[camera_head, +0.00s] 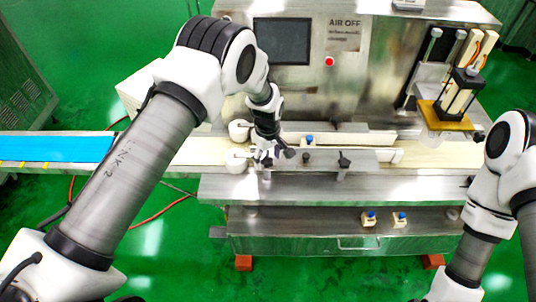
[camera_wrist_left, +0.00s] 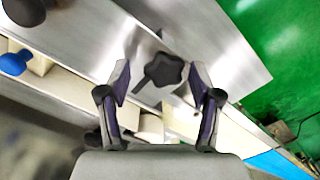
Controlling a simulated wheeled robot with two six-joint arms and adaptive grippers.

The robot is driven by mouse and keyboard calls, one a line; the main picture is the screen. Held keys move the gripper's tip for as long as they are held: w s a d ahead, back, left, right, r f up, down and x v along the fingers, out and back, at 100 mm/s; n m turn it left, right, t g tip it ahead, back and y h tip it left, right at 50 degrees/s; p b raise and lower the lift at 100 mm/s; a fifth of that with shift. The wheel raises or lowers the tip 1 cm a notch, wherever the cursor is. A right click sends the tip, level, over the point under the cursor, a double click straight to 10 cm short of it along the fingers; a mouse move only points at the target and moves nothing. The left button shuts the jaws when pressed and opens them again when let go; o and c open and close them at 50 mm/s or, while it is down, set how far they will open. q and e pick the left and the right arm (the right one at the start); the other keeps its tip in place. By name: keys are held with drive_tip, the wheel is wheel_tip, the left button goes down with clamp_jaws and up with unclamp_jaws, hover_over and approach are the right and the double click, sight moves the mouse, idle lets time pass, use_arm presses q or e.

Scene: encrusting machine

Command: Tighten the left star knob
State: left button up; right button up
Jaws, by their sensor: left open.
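The left star knob (camera_wrist_left: 163,70) is black with rounded lobes and shows in the left wrist view, above a bright metal plate (camera_wrist_left: 215,40). My left gripper (camera_wrist_left: 160,73) is open, with one finger on each side of the knob in that picture. I see no clear contact, and the height gap cannot be told. In the head view my left gripper (camera_head: 267,156) is low over the left part of the machine's front plate and mostly hides this knob. Another black star knob (camera_head: 345,160) stands farther right on the plate. My right gripper is out of view.
A conveyor with a blue belt (camera_head: 55,149) runs in from the left. White rollers (camera_head: 238,131) sit beside the gripper. A blue-topped block (camera_head: 309,141) is behind the plate. The control panel screen (camera_head: 282,41) stands at the back. Green floor is open in front.

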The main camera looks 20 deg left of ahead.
use_arm(q)
drive_tip(key=shift+s+r, duration=0.25)
drive_tip(key=shift+c, duration=1)
drive_tip(key=shift+s+r, duration=0.2)
drive_tip(key=shift+s, duration=0.05)
drive_tip(key=c, duration=0.9)
drive_tip(key=shift+w+f, duration=0.1)
drive_tip(key=shift+f, duration=0.05)
drive_tip(key=shift+c, duration=0.2)
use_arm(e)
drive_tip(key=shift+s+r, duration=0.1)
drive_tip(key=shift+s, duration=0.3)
